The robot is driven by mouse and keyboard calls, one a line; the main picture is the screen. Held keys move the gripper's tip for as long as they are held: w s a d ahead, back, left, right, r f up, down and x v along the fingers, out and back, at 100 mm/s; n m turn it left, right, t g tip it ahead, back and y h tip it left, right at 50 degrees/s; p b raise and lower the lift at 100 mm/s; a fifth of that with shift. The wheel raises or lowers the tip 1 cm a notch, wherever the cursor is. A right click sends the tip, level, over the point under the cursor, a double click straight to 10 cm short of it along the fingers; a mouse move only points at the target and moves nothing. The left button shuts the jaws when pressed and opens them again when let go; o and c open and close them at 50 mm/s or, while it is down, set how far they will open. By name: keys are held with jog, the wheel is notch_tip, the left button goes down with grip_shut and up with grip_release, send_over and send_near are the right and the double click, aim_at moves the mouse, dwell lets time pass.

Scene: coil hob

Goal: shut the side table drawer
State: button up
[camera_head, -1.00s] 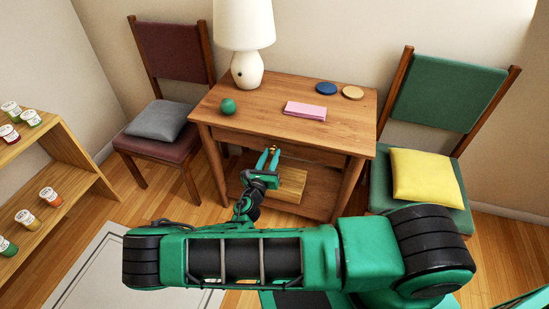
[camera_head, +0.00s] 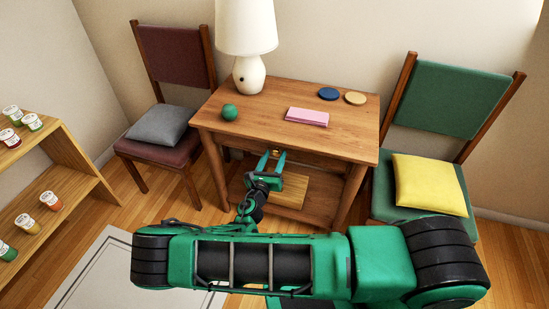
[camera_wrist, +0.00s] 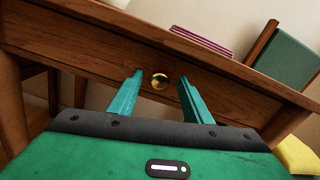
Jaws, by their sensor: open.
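The wooden side table (camera_head: 262,112) stands against the back wall. Its drawer front (camera_wrist: 100,57) runs below the tabletop edge in the wrist view, with a round brass knob (camera_wrist: 159,81) on it. The drawer front looks close to flush with the table frame; I cannot tell whether a small gap is left. My gripper (camera_head: 272,156) is in front of the drawer, its green fingers open and empty. In the wrist view the open fingers (camera_wrist: 158,88) point at the drawer front, one on each side of the knob, apart from it.
A maroon chair (camera_head: 170,141) stands left, a green chair (camera_head: 450,100) right. A low shelf (camera_head: 60,150) holds several jars.

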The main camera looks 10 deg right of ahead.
jog(key=v, duration=1)
jog(key=shift+s+a+f, duration=0.1)
jog(key=shift+a, duration=0.05)
jog(key=s+d+r+m+g, duration=0.4)
jog(key=d+r+m+g, duration=0.35)
jog(key=d+m, duration=0.35)
jog(key=s+d+r+m+g, duration=0.4)
jog(key=d+r+m+g, duration=0.3)
jog(key=d+m+g, duration=0.3)
jog(key=s+d+r+m+t+y, duration=0.1)
jog(key=s+d+r+m+y, duration=0.2)
jog(key=s+r+m, duration=0.5)
jog(key=s+d+r+m+t+y, duration=0.1)
jog(key=s+d+r+m+y, duration=0.3)
jog(key=s+r+m, duration=0.5)
jog(key=s+r+y, duration=0.1)
jog(key=s+y, duration=0.1)
jog(key=s, duration=0.5)
jog(key=shift+m, duration=0.3)
